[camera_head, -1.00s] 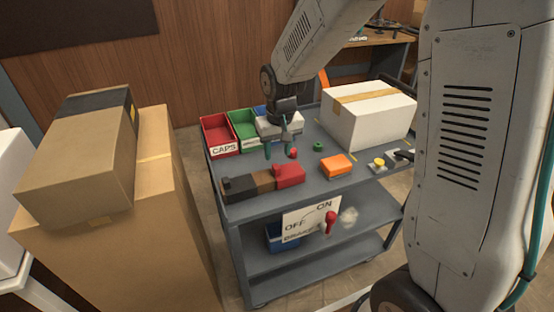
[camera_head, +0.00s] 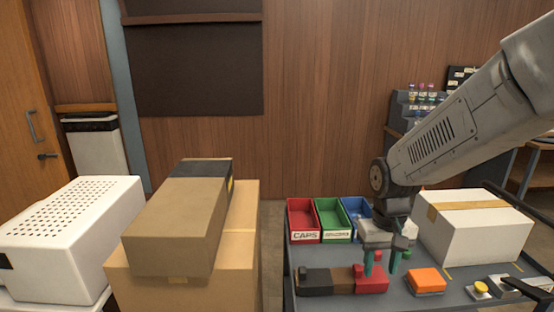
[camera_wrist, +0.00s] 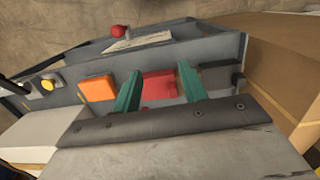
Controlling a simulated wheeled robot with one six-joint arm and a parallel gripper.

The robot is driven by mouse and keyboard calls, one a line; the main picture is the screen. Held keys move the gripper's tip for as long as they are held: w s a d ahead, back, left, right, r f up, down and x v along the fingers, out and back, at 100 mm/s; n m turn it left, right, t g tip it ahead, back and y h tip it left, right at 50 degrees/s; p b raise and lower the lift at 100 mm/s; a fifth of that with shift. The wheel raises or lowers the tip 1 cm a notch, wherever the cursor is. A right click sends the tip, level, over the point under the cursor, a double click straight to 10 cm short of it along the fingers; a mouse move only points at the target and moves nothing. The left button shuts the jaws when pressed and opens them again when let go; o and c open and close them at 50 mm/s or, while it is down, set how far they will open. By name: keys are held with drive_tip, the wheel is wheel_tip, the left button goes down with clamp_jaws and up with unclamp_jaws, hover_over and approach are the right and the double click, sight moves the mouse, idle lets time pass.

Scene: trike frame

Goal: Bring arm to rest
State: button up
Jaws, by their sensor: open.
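My gripper (camera_head: 381,262) hangs fingers-down over the grey cart top (camera_head: 400,303), its two green fingers apart with nothing between them. In the head view it is above and just behind the red block (camera_head: 371,279), which ends a dark and brown bar (camera_head: 330,281). In the wrist view the open green fingers (camera_wrist: 159,88) stand over the red block (camera_wrist: 159,85), with the orange block (camera_wrist: 97,89) to the left. Whether the fingertips touch anything cannot be told.
Red (camera_head: 303,220), green (camera_head: 333,220) and blue bins stand at the cart's back left. A white taped box (camera_head: 475,235) is at back right. The orange block (camera_head: 426,281) and a yellow button (camera_head: 481,288) are in front. Brown cartons (camera_head: 180,230) stack left of the cart.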

drive_tip(key=s+d+r+t, duration=0.1)
drive_tip(key=s+r, duration=0.5)
drive_tip(key=s, duration=0.4)
drive_tip(key=s+d+r+t, duration=0.1)
drive_tip(key=s+r, duration=0.5)
drive_tip(key=s, duration=0.5)
drive_tip(key=shift+d, duration=0.15)
drive_tip(key=shift+r, duration=0.1)
